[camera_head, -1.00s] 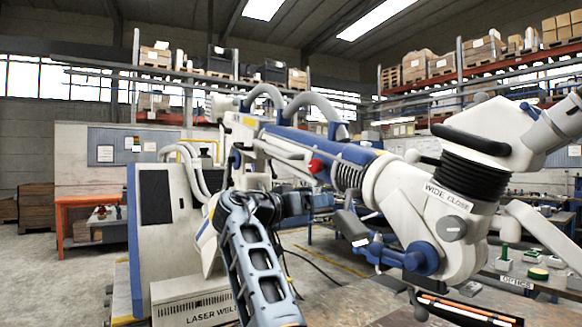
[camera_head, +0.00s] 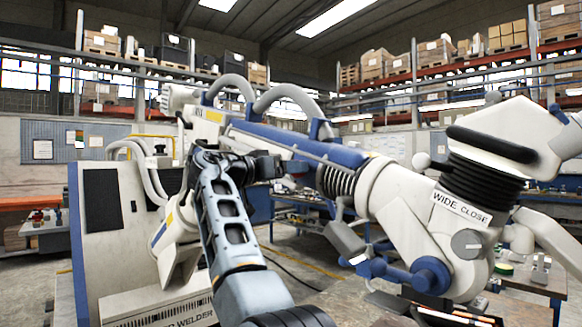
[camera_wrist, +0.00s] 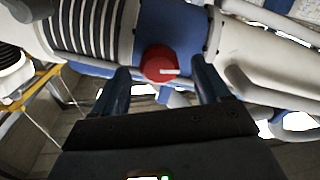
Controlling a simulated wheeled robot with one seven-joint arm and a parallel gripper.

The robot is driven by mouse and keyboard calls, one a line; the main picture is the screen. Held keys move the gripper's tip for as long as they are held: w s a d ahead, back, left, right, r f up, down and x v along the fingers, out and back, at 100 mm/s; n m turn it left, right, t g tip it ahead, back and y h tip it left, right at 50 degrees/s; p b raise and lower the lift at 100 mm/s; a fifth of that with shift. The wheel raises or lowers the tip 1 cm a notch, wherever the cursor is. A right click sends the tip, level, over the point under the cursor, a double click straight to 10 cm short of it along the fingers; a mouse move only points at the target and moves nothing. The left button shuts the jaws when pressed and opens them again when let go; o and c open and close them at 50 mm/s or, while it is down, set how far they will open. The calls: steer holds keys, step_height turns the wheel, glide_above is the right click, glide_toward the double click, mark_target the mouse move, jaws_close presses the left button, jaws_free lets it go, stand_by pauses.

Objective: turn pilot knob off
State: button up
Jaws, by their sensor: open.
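No contact is visible. In the head view my gripper (camera_head: 283,168) is beside the blue-and-white microscope arm (camera_head: 300,142) and largely hides the knob there. No knob label is readable.
A grey knob (camera_head: 466,244) sits below the "WIDE CLOSE" label at right. A white cabinet (camera_head: 120,230) with hoses stands left of my arm. A hanging bracket (camera_head: 345,238) is right of my gripper. Workbenches and shelves stand behind.

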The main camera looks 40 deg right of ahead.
steer(key=shift+d, duration=0.85)
steer(key=shift+c, duration=0.3)
steer(key=c, duration=1)
steer(key=shift+o, duration=0.2)
